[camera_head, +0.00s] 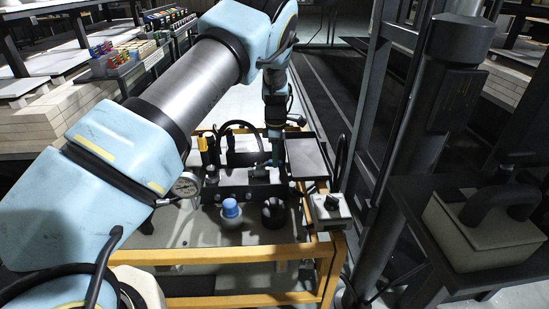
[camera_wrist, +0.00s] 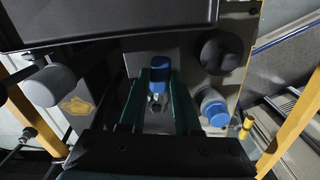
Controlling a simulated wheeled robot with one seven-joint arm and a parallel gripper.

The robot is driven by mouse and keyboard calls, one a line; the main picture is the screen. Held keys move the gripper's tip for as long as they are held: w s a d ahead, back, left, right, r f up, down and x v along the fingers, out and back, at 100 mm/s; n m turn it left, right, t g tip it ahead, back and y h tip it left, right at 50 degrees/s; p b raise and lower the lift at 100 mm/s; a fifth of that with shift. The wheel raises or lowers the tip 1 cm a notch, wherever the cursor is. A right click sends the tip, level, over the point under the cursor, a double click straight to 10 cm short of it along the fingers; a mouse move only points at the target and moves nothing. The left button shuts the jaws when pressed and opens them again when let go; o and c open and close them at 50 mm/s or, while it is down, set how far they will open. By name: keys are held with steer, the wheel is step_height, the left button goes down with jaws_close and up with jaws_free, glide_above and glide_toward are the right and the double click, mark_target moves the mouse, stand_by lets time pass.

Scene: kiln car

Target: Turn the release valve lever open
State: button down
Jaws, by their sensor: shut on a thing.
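In the wrist view, the release valve lever (camera_wrist: 160,75) has a blue grip on a thin metal stem. It stands between the teal fingers of my gripper (camera_wrist: 158,98), which is shut on it. In the head view, my gripper (camera_head: 275,152) reaches down over the middle of the pump unit, behind the blue knob and the black knob. The lever is hidden there by the gripper and cannot be made out.
A blue-capped knob (camera_head: 230,209) and a black knob (camera_head: 273,212) stand close in front. A pressure gauge (camera_head: 186,185) is at left, a switch box (camera_head: 330,209) at right. A yellow frame (camera_head: 230,254) surrounds the unit. A dark column (camera_head: 425,130) rises at right.

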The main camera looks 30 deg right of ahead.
steer(key=shift+w+d+n, duration=0.25)
steer(key=shift+w+n, duration=0.3)
steer(key=shift+n, duration=0.45)
steer(key=c, duration=0.6)
jaws_free()
steer(key=shift+r, duration=0.1)
step_height(320, 180, up, 11)
steer(key=shift+f, duration=0.2)
